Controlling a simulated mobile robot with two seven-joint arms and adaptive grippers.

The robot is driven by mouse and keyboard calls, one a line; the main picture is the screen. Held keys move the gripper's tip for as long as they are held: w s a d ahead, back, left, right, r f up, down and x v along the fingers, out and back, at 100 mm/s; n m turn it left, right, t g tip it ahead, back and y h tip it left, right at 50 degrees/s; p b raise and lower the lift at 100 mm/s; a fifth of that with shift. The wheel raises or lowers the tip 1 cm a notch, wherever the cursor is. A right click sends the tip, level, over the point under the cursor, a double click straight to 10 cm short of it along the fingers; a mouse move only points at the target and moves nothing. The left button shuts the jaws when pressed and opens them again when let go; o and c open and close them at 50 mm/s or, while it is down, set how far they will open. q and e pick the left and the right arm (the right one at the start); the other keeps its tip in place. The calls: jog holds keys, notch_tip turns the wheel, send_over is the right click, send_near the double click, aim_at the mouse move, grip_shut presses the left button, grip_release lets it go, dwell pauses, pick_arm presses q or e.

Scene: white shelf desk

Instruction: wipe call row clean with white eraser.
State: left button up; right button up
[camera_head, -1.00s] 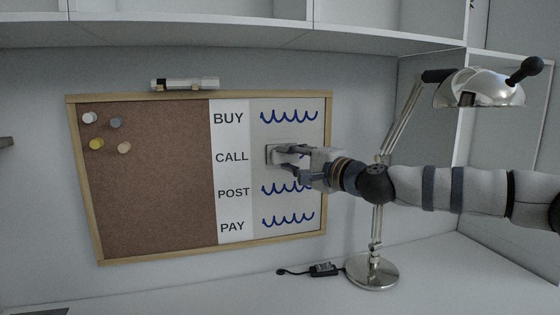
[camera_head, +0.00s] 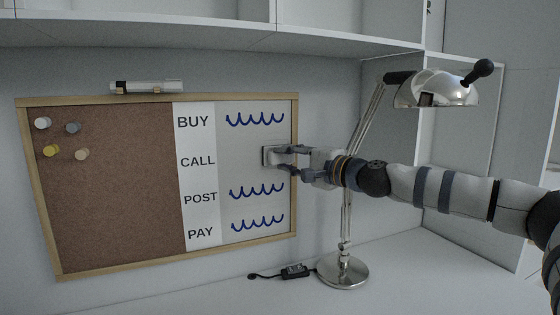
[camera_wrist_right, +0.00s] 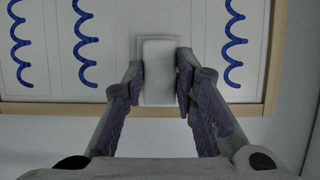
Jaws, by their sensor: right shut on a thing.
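The whiteboard part (camera_head: 240,143) has blue wavy lines in the BUY, POST and PAY rows. The CALL row, beside the CALL label (camera_head: 197,161), shows no blue in its visible part. The white eraser (camera_head: 267,156) is against the board at the right end of that row and hides the surface under it. My right gripper (camera_head: 284,159) is shut on the eraser from the right. In the right wrist view, the eraser (camera_wrist_right: 160,70) is between both fingers, in the gap between blue wavy lines. My left gripper is not in view.
A desk lamp (camera_head: 343,268) stands right of the board, behind my right arm. Its cable box (camera_head: 294,272) lies on the desk. A marker (camera_head: 146,86) rests above the board. Several pins (camera_head: 73,128) sit on the cork (camera_head: 110,200). A shelf (camera_head: 210,36) runs overhead.

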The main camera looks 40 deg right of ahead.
jog(key=d, duration=0.3)
jog(key=shift+s+d+r, duration=0.1)
jog(key=shift+s, duration=0.25)
grip_shut()
jog(key=shift+w+a, duration=0.1)
jog(key=shift+a, duration=0.75)
jog(key=w+a, duration=0.4)
jog(key=a, duration=1.1)
jog(key=shift+a, duration=0.25)
